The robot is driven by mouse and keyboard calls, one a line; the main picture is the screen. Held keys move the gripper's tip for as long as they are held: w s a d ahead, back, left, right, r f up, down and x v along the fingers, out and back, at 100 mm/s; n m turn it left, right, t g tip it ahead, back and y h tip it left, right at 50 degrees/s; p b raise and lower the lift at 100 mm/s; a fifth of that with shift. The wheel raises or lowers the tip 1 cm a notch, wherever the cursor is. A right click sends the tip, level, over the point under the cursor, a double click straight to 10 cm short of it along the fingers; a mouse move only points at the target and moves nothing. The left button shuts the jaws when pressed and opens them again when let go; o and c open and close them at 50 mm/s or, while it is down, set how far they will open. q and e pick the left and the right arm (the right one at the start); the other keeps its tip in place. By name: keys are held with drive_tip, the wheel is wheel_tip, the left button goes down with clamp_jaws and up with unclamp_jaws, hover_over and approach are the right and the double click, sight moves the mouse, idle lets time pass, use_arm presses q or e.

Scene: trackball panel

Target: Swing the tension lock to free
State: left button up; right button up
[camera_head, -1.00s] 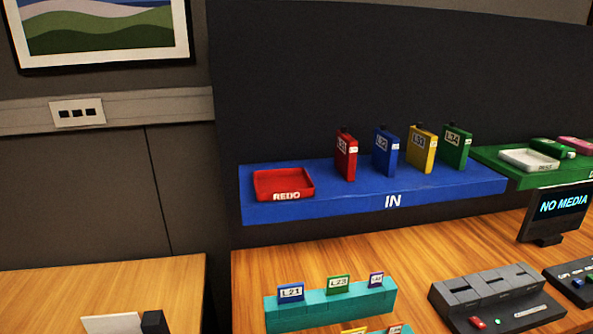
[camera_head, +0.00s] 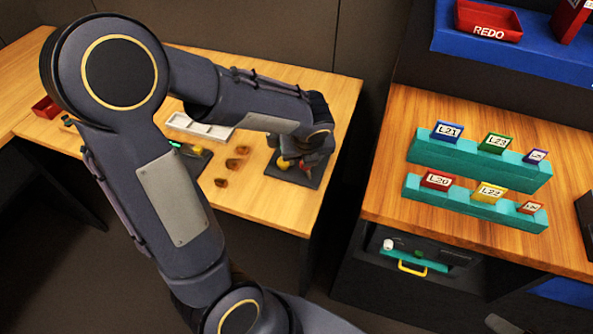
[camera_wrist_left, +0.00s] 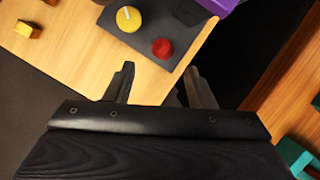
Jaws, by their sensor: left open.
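A dark panel (camera_head: 308,176) lies on the wooden table at the middle of the head view, partly hidden by my left arm. It also shows at the top of the left wrist view (camera_wrist_left: 104,14). On it are a round yellow part (camera_wrist_left: 128,18) with a pale mark and a round red knob (camera_wrist_left: 162,47). I cannot tell which part is the tension lock. My left gripper (camera_wrist_left: 160,73) is open and empty, its fingertips short of the red knob in the wrist view. In the head view my left gripper (camera_head: 310,158) is over the panel.
Brown pieces (camera_head: 236,163) and a white tray (camera_head: 200,127) lie left of the panel. A purple object (camera_wrist_left: 217,5) is at the panel's far edge in the wrist view. A gap separates this table from the right desk with teal card racks (camera_head: 480,165).

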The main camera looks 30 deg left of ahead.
sight(308, 170)
use_arm(q)
drive_tip(key=shift+m, duration=0.7)
drive_tip(key=b+x, duration=0.1)
drive_tip(key=x, duration=0.7)
drive_tip(key=shift+w+f, duration=0.25)
